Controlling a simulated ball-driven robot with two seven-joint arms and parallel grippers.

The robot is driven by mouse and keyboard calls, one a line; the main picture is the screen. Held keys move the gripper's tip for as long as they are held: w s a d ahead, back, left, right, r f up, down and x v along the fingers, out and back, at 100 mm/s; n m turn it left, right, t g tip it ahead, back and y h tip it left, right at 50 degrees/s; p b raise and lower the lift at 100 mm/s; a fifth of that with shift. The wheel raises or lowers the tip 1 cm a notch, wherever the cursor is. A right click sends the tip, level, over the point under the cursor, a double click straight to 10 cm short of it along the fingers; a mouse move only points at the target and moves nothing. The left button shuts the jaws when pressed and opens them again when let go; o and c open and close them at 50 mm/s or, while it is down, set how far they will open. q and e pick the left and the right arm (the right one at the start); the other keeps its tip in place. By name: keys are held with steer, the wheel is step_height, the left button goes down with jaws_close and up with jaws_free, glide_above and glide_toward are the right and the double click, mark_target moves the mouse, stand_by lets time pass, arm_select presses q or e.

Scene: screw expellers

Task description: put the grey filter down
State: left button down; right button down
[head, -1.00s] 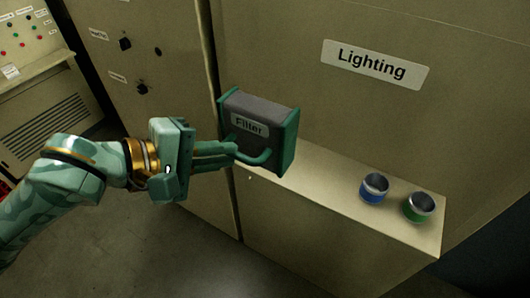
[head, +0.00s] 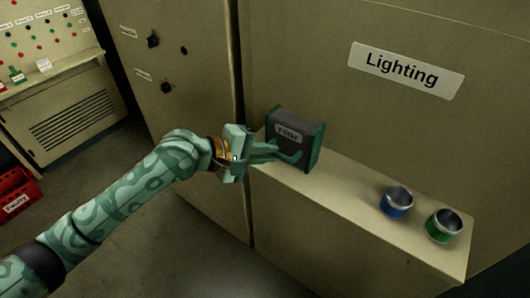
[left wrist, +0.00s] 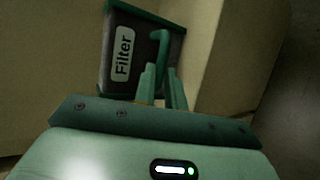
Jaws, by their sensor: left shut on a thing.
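The grey filter (head: 293,139) is a dark grey box with green end plates, a green handle and a "Filter" label. It is at the left end of the beige ledge (head: 345,200), upright; I cannot tell whether its base touches the ledge. My left gripper (head: 277,152) comes in from the left and is shut on the filter's green handle. In the left wrist view the filter (left wrist: 140,60) is in front of the gripper (left wrist: 165,80), with the fingers at the handle. My right gripper is not in view.
A blue cup (head: 397,201) and a green cup (head: 444,225) stand at the ledge's right end. Bare ledge lies between the filter and the cups. The cabinet wall with a "Lighting" sign (head: 406,70) rises behind. A red crate (head: 18,194) is on the floor at the left.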

arm_select(q)
steer(key=c, duration=1.5)
jaws_free()
steer(key=shift+o, duration=0.2)
steer(key=v, duration=1.2)
